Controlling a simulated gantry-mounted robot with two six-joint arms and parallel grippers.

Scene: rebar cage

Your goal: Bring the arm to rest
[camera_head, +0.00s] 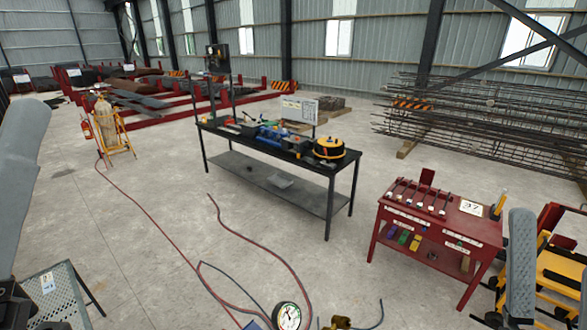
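My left arm shows as a grey link at the left edge, with a dark part at the lower left corner. My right arm seems to show as a grey link at the lower right. Neither gripper's fingers can be made out, so I cannot see whether they hold anything. The rebar cage (480,115) lies as a long bundle of dark bars at the back right.
A black workbench (260,172) with tools stands mid-floor. A red tool cart (425,236) is at the right, beside a yellow cart (562,268). A perforated metal table (55,296) is at lower left. A gauge (287,316) and red hoses are at bottom. Open concrete floor lies between.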

